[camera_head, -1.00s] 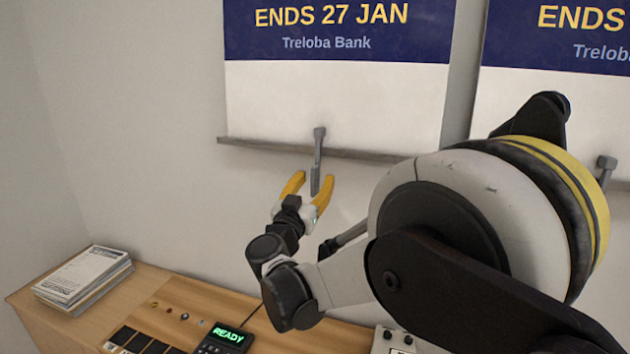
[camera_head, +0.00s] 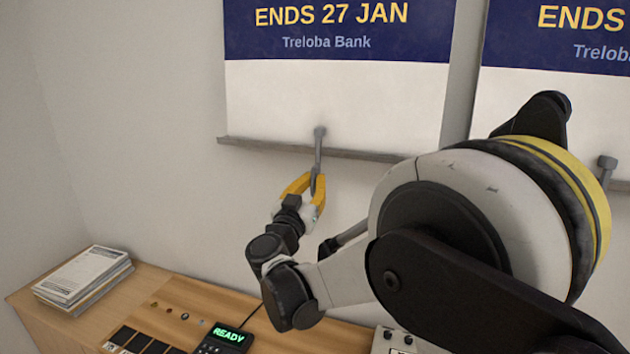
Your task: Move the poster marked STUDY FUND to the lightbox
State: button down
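Two posters hang on the wall, and their upper parts are cut off, so I cannot read STUDY FUND on either. The left poster (camera_head: 335,95) shows "ENDS 27 JAN" and "Treloba Bank" over a white lower part. A grey bottom rail with a grey handle (camera_head: 318,150) hanging from it runs along its lower edge. My gripper (camera_head: 316,178) has its yellow fingers closed around the lower end of that handle. The right poster (camera_head: 560,105) is partly out of frame and partly behind my arm. The lightbox cannot be made out.
A wooden counter (camera_head: 60,322) runs below the wall. A stack of papers (camera_head: 85,278) lies at its left end. Coins, a dark tray (camera_head: 135,340) and a terminal reading READY (camera_head: 228,335) are to the right. The wall left of the posters is bare.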

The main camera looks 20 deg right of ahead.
jog(key=shift+r, duration=0.2)
jog(key=shift+r+p, duration=0.65)
jog(key=shift+r, duration=0.2)
jog(key=shift+a, duration=0.1)
jog(key=s+a+r+p, duration=0.1)
jog(key=s+a+r, duration=0.1)
jog(key=s+a, duration=0.3)
jog(key=s, duration=0.3)
jog(key=shift+a, duration=0.4)
dwell(0.4)
jog(key=shift+f, duration=0.1)
